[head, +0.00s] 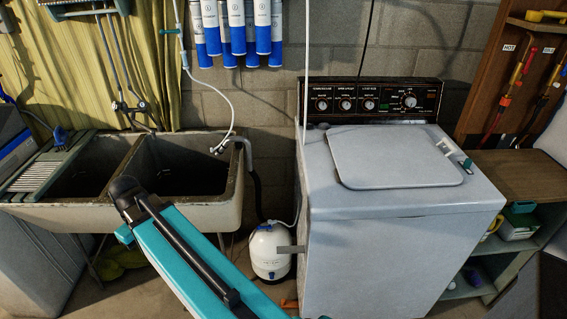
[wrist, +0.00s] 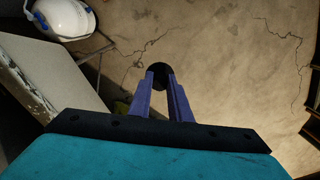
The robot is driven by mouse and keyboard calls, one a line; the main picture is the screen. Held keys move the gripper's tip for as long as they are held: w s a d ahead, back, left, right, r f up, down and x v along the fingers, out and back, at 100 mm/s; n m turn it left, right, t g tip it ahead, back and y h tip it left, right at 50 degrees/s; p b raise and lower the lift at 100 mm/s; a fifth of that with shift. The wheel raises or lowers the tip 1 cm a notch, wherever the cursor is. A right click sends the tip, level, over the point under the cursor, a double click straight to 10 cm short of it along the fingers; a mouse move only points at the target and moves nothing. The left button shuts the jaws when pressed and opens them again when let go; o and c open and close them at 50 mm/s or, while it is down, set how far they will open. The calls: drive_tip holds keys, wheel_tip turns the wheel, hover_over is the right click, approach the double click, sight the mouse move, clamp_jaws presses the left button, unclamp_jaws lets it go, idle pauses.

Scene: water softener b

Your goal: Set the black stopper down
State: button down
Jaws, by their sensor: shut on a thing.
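My gripper (wrist: 160,82) shows in the wrist view, its two blue fingers closing toward their tips. It is shut on the black stopper (wrist: 159,71), a small dark round piece at the fingertips. Behind the stopper is bare concrete floor (wrist: 215,60); how high the stopper is above it I cannot tell. In the head view only part of my teal arm shows, in front of the sink; the gripper and the stopper are not seen there.
A white tank (head: 270,250) stands between the double sink (head: 228,212) and the white washer (head: 400,240); the tank is upper left in the wrist view (wrist: 66,16).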

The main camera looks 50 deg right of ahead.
drive_tip(key=s+d+r+m, duration=0.1)
drive_tip(key=s+d+r, duration=0.25)
drive_tip(key=d, duration=0.55)
drive_tip(key=s+d+r+m, duration=0.15)
drive_tip(key=d+r, duration=0.25)
drive_tip(key=d, duration=0.6)
drive_tip(key=s+d+r+m, duration=0.1)
drive_tip(key=s+d+r, duration=0.25)
drive_tip(key=d, duration=0.55)
drive_tip(key=s+d+r+m, duration=0.2)
drive_tip(key=s+d+r, duration=0.2)
drive_tip(key=s+d, duration=0.5)
drive_tip(key=s+d+r+m, duration=0.3)
drive_tip(key=s+d+r, duration=0.1)
drive_tip(key=s+d, duration=0.5)
drive_tip(key=shift+s+d+r, duration=0.25)
drive_tip(key=shift+s+d, duration=0.1)
drive_tip(key=shift+d, duration=0.35)
drive_tip(key=shift+d+p, duration=0.1)
drive_tip(key=shift+p, duration=0.2)
